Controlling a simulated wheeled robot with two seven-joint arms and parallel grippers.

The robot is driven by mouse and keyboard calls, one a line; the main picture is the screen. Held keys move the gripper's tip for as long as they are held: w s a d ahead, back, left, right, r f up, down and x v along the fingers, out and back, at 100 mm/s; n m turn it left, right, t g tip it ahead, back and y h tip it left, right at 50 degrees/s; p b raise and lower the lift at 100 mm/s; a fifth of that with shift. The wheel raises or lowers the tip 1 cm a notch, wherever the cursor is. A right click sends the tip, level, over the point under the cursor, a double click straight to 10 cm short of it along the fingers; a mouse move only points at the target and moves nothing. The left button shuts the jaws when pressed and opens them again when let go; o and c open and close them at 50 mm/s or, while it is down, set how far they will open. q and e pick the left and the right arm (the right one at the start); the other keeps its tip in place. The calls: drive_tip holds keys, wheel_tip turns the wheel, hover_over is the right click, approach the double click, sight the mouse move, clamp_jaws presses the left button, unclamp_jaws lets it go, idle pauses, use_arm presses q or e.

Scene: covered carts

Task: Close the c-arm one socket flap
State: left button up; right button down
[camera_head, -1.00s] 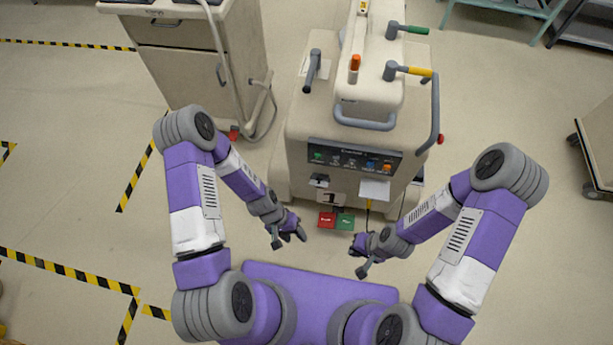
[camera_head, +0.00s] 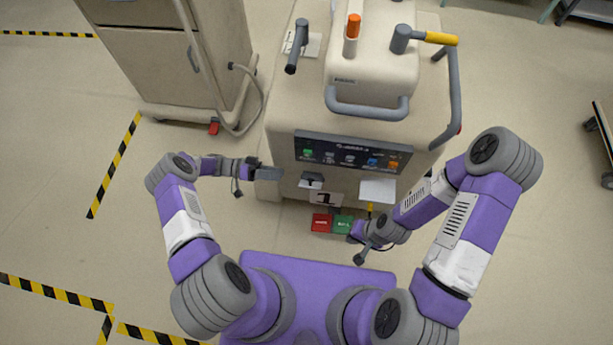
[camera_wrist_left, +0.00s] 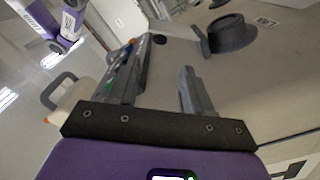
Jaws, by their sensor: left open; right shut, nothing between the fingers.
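My right gripper (camera_head: 356,240) is shut and empty, low in front of the cart's right side.
A control panel (camera_head: 352,151) with coloured buttons is above the socket, and a white sheet (camera_head: 377,190) hangs to its right. Red (camera_head: 321,223) and green (camera_head: 342,224) pads lie at the base. Another cart (camera_head: 165,60) stands at left. The floor at far left is clear.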

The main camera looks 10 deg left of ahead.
sight(306, 183)
use_arm(q)
drive_tip(key=d, duration=1.1)
drive_tip(key=shift+a, duration=0.1)
drive_tip(key=shift+c, duration=0.5)
clamp_jaws()
